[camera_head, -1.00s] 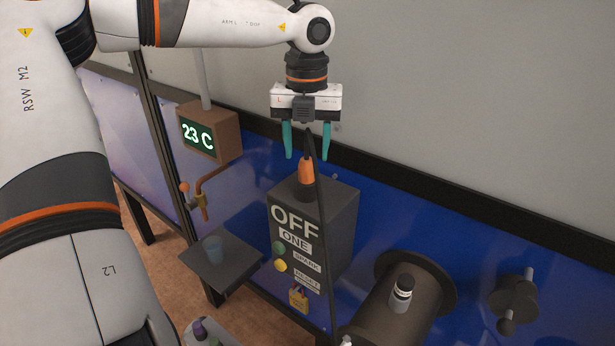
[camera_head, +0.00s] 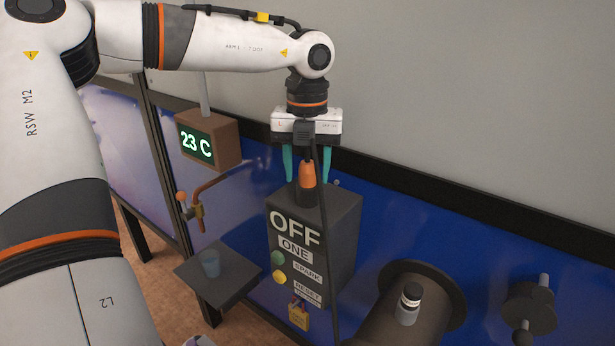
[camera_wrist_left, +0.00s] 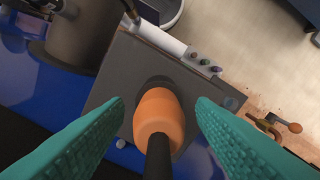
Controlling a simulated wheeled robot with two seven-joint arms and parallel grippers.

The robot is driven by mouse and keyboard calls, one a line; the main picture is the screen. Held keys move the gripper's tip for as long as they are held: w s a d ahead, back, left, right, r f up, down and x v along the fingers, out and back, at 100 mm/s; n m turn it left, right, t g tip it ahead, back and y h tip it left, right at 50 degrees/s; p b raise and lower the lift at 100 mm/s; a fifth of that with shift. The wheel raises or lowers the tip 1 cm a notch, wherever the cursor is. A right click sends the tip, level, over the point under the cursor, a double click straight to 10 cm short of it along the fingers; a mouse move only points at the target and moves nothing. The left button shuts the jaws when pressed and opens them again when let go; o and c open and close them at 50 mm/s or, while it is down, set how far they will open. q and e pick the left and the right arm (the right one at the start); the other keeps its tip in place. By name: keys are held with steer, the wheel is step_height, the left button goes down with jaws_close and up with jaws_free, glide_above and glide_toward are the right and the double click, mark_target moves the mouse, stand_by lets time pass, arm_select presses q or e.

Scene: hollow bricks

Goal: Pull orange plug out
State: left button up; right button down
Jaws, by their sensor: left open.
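The orange plug (camera_head: 307,174) stands upright in the top of a dark grey box (camera_head: 343,222) marked OFF. A black cable rises from the plug and hangs down the front of the box. My left gripper (camera_head: 306,165) points down over the plug, its teal fingers open on either side of it. In the left wrist view the plug (camera_wrist_left: 158,115) lies between the two fingers (camera_wrist_left: 160,128), with a visible gap on both sides. My right gripper is in neither view.
A display reading 23 C (camera_head: 228,140) and a brass tap (camera_head: 197,211) are to the left. A glass (camera_head: 210,263) stands on a dark shelf (camera_head: 220,285). A dark cylinder (camera_head: 385,328) with a small bottle (camera_head: 409,303) is at the right.

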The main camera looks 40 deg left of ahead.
arm_select(q)
steer(key=c, duration=1)
steer(key=shift+r, duration=0.1)
steer(key=shift+r+p, duration=1.4)
steer(key=shift+r, duration=0.8)
steer(key=shift+r+p, duration=1.65)
steer(key=shift+r, duration=0.9)
